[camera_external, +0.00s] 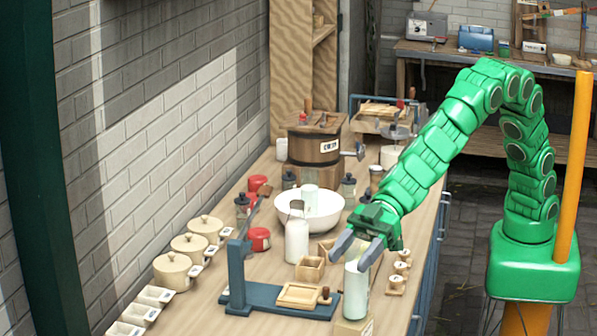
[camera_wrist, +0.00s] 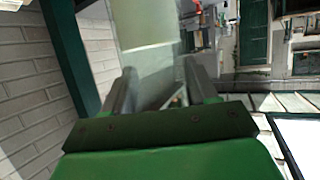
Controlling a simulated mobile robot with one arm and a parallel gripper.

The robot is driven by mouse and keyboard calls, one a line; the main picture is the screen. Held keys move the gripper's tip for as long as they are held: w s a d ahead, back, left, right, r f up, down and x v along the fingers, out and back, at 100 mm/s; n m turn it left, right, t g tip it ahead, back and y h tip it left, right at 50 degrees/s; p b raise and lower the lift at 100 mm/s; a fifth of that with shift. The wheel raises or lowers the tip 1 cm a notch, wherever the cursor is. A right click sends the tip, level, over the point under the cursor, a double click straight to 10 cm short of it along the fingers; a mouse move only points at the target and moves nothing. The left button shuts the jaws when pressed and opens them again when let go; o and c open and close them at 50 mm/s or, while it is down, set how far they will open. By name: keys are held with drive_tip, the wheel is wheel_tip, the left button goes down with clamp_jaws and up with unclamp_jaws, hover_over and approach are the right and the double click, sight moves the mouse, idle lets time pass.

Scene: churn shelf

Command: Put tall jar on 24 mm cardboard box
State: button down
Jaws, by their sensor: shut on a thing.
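The tall jar (camera_external: 356,292) is upright, pale whitish-green with a clear upper part, at the front of the bench. My gripper (camera_external: 348,262) is shut on its upper part, with the fingers reaching down from above. In the wrist view the blurred jar (camera_wrist: 147,45) lies between the two grey fingers of my gripper (camera_wrist: 158,74). A small cardboard box (camera_external: 352,328) shows directly below the jar at the bottom edge of the picture and is partly cut off. I cannot tell whether the jar's base touches it.
A blue stand with a wooden tray (camera_external: 299,295) is just left of the jar. A white bottle (camera_external: 297,238), white bowl (camera_external: 325,218) and wooden churn (camera_external: 314,147) stand farther back.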

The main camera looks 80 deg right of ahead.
drive_tip(key=shift+f, duration=0.2)
idle(0.3)
drive_tip(key=shift+c, duration=1.6)
unclamp_jaws()
drive_tip(key=shift+f, duration=0.1)
drive_tip(key=shift+v, duration=0.9)
drive_tip(key=v, duration=1)
drive_tip(key=shift+d, duration=0.15)
